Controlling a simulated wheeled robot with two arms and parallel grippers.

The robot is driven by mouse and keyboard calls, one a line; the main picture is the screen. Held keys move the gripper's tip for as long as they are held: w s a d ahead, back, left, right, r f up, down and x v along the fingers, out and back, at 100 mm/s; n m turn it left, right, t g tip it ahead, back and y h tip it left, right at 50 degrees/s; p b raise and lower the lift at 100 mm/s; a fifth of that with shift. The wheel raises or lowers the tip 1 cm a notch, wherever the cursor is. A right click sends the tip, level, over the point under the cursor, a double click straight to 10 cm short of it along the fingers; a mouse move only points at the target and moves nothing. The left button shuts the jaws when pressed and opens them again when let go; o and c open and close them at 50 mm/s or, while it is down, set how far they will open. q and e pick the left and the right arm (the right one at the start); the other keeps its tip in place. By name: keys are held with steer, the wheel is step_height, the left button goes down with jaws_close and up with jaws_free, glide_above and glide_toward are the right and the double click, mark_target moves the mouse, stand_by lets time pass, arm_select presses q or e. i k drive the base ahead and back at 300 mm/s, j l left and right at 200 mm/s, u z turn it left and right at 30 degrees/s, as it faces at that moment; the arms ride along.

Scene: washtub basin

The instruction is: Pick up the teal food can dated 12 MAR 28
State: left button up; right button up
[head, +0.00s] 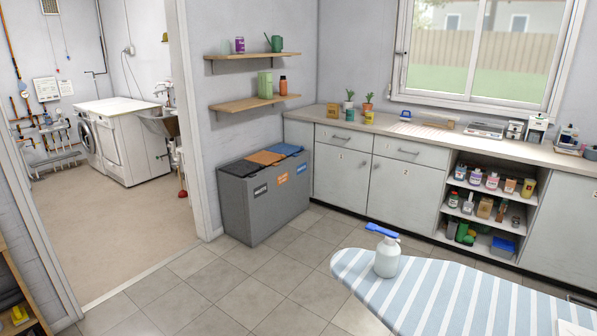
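I cannot pick out a teal food can dated 12 MAR 28; no date print is readable at this distance. A tall light green container (265,85) stands on the lower wall shelf. A purple can-like container (239,45) stands on the upper wall shelf. Small containers, one of them yellow-green (369,118), stand on the counter near the potted plants. Neither of my grippers is in view.
A striped ironing board (450,298) with a spray bottle (387,258) is close at front right. Grey sorting bins (262,205) stand below the wall shelves (240,104). A counter (470,143) with open shelves runs along the right. Tiled floor (225,290) is clear at left centre.

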mark_target(349, 112)
steer(key=i+j+u, duration=0.2)
steer(key=u, duration=0.2)
steer(key=i+j+u, duration=0.1)
steer(key=i+u, duration=0.55)
steer(key=u, duration=0.15)
steer(key=i+z, duration=0.15)
steer(key=i, duration=0.3)
steer(key=i+j+z, duration=0.2)
steer(key=i, duration=0.25)
steer(key=i+l+z, duration=0.15)
steer(key=i+z, duration=0.55)
steer(key=i+j+z, duration=0.1)
steer(key=i+z, duration=0.35)
steer(key=i, duration=0.85)
steer(key=i+z, duration=0.15)
steer(key=i, duration=0.85)
steer(key=i+j+z, duration=0.1)
steer(key=i+z, duration=0.15)
steer(key=i, duration=0.2)
steer(key=i+j+z, duration=0.2)
steer(key=i, duration=0.25)
steer(key=i+j+z, duration=0.25)
steer(key=i+j, duration=0.05)
steer(key=i, duration=0.1)
